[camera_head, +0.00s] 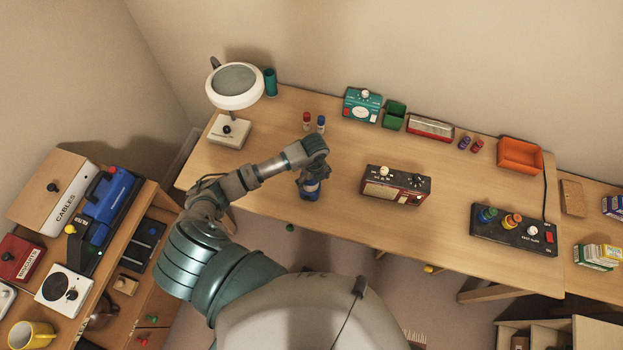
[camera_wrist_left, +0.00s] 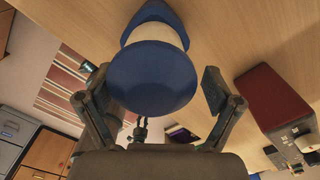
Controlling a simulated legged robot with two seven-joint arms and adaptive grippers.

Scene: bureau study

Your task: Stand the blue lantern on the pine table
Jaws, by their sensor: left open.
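The blue lantern (camera_head: 310,193) is at the front edge of the pine table (camera_head: 265,180), left of the black-and-red radio. It looks upright, but my gripper partly covers it from above. In the left wrist view the lantern (camera_wrist_left: 152,78) shows a round blue end, a pale middle and a blue far end against the wood. My left gripper (camera_head: 310,178) is over the lantern. Its fingers (camera_wrist_left: 160,100) are spread on both sides of the lantern, with a gap visible at the right finger. Contact at the left finger is unclear. My right gripper is not in view.
The radio (camera_head: 396,186) stands close to the right of the lantern. A black control box (camera_head: 513,231) is farther right. Bare table lies between them.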

